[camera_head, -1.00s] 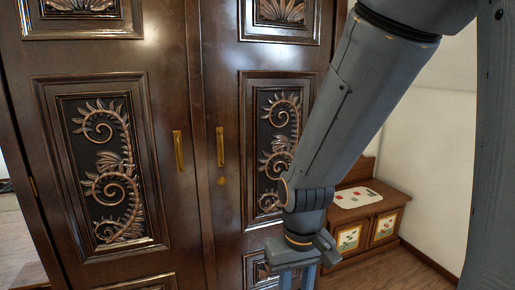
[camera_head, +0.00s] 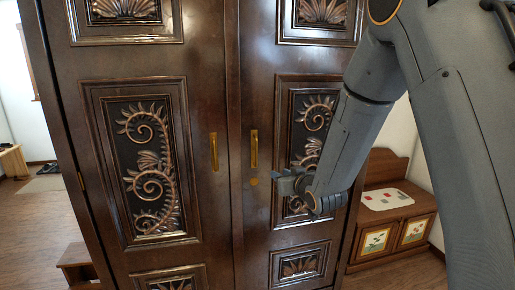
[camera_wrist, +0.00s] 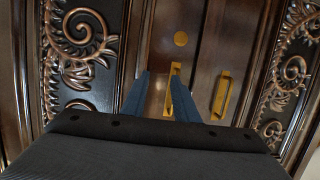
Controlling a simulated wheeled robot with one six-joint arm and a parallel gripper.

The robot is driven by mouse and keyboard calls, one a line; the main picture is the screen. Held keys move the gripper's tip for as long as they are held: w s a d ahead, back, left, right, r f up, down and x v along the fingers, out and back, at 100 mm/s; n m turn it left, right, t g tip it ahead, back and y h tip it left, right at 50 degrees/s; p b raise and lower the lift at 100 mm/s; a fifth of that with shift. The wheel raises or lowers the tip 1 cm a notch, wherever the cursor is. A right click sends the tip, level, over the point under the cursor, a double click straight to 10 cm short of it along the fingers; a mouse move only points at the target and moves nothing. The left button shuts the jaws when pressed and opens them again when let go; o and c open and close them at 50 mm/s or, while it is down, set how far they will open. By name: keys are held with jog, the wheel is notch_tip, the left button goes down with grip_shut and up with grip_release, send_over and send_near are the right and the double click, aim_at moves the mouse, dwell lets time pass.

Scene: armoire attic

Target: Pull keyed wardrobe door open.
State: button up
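The dark wardrobe has two carved doors. The right door (camera_head: 283,235) bears an upright brass handle (camera_head: 254,149) and a round brass lock plate (camera_head: 254,181) below it; no separate key can be made out. My gripper (camera_head: 284,184) is in front of the right door, just right of the lock plate. In the wrist view, which looks upside down, my gripper (camera_wrist: 160,76) is open, its dark fingers apart. The right door's handle (camera_wrist: 170,88) shows between them, partly hidden; I cannot tell if they touch it. The lock plate (camera_wrist: 181,38) shows beyond.
The left door (camera_head: 205,255) has its own brass handle (camera_head: 213,152), close beside the seam. A low wooden chest (camera_head: 395,228) with painted panels stands right of the wardrobe. A small wooden step (camera_head: 76,256) and open floor (camera_head: 40,215) lie to the left.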

aim_at(256, 151)
jog(key=shift+w+a+r+n+t+y+p, duration=0.2)
jog(key=shift+w+a+r+t+y+p, duration=0.4)
jog(key=shift+w+a, duration=0.8)
jog(key=shift+w+a+r+n+t+y+p, duration=0.15)
jog(key=shift+w+a+r+y+p, duration=0.25)
jog(key=shift+w+a+r, duration=0.75)
jog(key=shift+w+a+r+n+t+y+p, duration=0.25)
jog(key=shift+w+a+r+y+p, duration=0.25)
jog(key=shift+w+a, duration=1.1)
jog(key=shift+w+d+f, duration=0.1)
jog(key=shift+d, duration=0.05)
grip_shut()
